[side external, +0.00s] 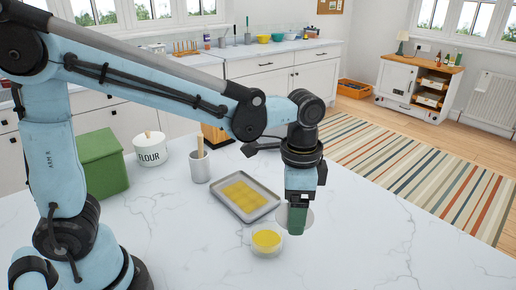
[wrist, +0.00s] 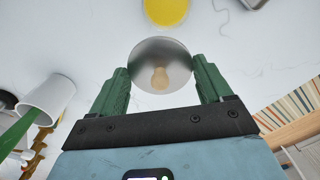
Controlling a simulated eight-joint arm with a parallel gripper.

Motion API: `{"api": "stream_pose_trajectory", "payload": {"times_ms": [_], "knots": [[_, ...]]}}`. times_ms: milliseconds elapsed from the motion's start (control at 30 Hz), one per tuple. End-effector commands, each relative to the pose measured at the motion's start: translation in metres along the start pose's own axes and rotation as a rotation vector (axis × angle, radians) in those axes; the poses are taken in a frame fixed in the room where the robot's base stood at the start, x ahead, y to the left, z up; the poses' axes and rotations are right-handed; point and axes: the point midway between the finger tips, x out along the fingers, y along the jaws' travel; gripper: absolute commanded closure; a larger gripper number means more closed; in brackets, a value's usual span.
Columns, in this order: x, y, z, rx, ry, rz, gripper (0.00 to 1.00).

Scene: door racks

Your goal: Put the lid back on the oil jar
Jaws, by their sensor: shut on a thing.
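A round, greyish lid (wrist: 152,52) with a wooden-coloured knob shows between my fingers in the wrist view. My gripper (wrist: 161,78) has its two green fingers apart, one at each side of the lid's rim, and is shut on it. In the side view my gripper (side external: 296,232) points down at the counter, and part of the lid (side external: 308,216) shows as a pale disc around the fingertips. A low clear glass jar with yellow contents (side external: 266,240) stands uncovered just left of my gripper. Its yellow top (wrist: 166,10) shows beyond the lid in the wrist view.
A grey tray with yellow pieces (side external: 274,202) lies behind the jar. A grey crock with a wooden handle (side external: 199,166), a white flour canister (side external: 151,150) and a green box (side external: 101,166) stand farther left. The marble counter (side external: 400,245) is clear to the right.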

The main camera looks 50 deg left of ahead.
Motion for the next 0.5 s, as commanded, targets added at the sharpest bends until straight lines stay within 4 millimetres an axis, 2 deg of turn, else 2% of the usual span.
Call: {"api": "stream_pose_trajectory", "payload": {"times_ms": [33, 100, 200, 300, 500], "knots": [[0.0, -0.006, 0.014, -0.014, 0.0, 0.0, 0.5], [0.001, -0.013, 0.029, -0.024, 0.0, 0.001, 0.5], [0.002, -0.018, 0.045, -0.033, 0.001, 0.001, 0.5], [0.004, -0.02, 0.053, -0.036, 0.001, 0.001, 0.5], [0.013, -0.021, 0.054, -0.035, 0.001, 0.001, 0.5]]}}
